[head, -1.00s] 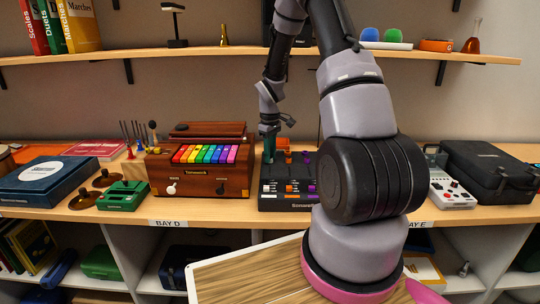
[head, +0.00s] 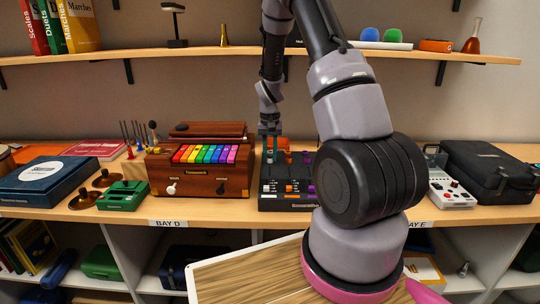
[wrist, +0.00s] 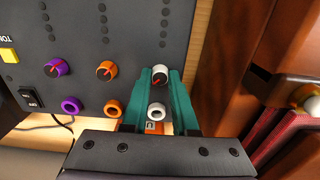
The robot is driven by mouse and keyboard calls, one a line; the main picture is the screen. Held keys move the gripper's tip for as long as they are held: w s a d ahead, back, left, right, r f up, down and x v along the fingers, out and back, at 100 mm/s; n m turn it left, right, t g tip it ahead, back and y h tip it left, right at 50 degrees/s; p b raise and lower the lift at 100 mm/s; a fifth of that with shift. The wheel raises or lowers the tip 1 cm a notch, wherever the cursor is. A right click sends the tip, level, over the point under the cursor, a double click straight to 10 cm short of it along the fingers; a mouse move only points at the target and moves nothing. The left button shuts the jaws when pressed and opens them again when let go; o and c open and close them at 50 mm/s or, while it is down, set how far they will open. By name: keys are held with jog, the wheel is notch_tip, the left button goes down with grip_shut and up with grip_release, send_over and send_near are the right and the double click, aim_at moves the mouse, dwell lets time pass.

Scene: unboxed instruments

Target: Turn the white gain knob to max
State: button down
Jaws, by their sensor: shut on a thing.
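The white gain knob (wrist: 159,77) is on the dark panel in the wrist view, with a dark and red marking on its face. My gripper (wrist: 159,82) has its two teal fingers on either side of the knob and is shut on it. A white ring-shaped socket (wrist: 156,110) lies below the knob, between the fingers. In the head view my gripper (head: 270,130) is at the back left of the dark synth-like unit (head: 290,204). The knob cannot be made out there.
An orange knob (wrist: 106,71) and a purple knob (wrist: 56,68) sit left of the white one, with matching sockets below. A wooden instrument with coloured keys (head: 203,180) stands close on the left in the head view. A black case (head: 486,168) is at the right.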

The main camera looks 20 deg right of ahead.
jog(key=m, duration=0.4)
jog(key=shift+w+m, duration=0.1)
jog(key=shift+m, duration=0.2)
jog(key=m, duration=0.4)
jog(key=shift+m, duration=0.3)
jog(key=m, duration=0.3)
jog(key=shift+m, duration=0.3)
jog(key=m, duration=0.4)
jog(key=shift+m, duration=0.3)
jog(key=c, duration=0.7)
grip_release()
notch_tip(320, 180, up, 11)
jog(key=shift+f, duration=0.1)
